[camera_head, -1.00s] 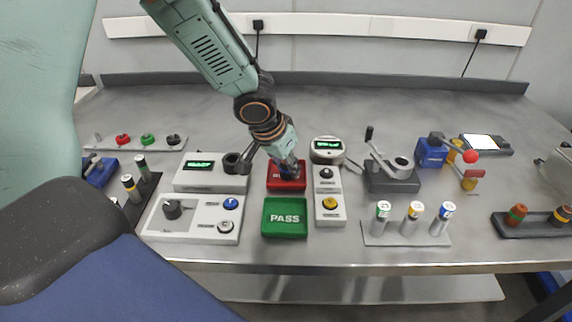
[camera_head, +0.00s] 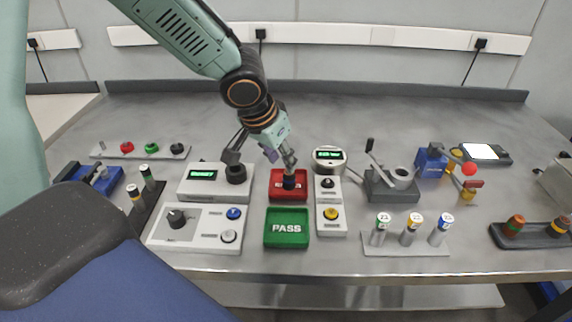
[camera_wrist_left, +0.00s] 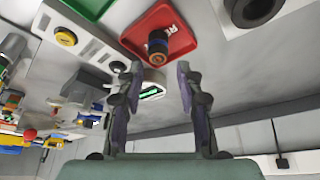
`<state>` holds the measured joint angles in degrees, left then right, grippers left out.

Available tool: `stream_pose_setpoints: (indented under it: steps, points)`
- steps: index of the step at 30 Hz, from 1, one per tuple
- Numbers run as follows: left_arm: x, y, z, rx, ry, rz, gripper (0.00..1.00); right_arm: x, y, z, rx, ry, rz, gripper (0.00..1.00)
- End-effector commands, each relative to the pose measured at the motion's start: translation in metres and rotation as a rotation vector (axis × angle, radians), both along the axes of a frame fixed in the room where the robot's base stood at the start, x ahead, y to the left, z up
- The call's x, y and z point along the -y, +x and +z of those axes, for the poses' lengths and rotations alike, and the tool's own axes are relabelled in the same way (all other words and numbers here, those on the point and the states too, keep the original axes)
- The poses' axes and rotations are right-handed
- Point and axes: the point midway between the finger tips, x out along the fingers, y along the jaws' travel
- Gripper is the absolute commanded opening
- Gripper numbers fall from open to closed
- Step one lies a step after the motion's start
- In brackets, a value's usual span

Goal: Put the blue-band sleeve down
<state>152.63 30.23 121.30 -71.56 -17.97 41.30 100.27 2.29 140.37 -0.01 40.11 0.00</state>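The blue-band sleeve (camera_head: 289,181) stands in the red tray (camera_head: 275,194), behind the green PASS tray (camera_head: 287,243). In the left wrist view the sleeve (camera_wrist_left: 158,46) shows a brown end and a dark body in the red tray (camera_wrist_left: 181,38). My left gripper (camera_head: 262,161) is just above the red tray, its fingers spread. In the left wrist view its two fingers (camera_wrist_left: 158,80) are wide apart with nothing between them, and the sleeve lies beyond the tips. My right gripper is not in view.
A tester with a black socket (camera_head: 236,174) stands left of the red tray, close to one finger. A round display gauge (camera_head: 329,158) and a button box (camera_head: 331,219) are to the right. A rack of banded sleeves (camera_head: 405,244) stands at the front right. The table behind is clear.

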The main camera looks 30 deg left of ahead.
Motion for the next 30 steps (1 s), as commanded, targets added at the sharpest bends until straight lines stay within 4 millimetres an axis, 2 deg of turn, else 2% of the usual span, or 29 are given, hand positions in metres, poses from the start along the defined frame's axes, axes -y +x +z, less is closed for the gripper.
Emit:
stream_pose_setpoints:
  steps: [1,3,9,30]
  points:
    - [0.0,-0.003,0.012,0.004,-0.004,0.001,0.36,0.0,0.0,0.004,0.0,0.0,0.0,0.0]
    - [0.0,-0.008,0.023,0.004,-0.003,0.001,0.36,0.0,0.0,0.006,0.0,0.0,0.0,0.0]
    - [-0.002,-0.017,0.042,0.0,-0.001,0.001,0.36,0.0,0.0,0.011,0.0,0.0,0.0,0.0]
    - [-0.002,-0.019,0.046,-0.001,0.0,0.0,0.36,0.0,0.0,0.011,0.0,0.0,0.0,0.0]
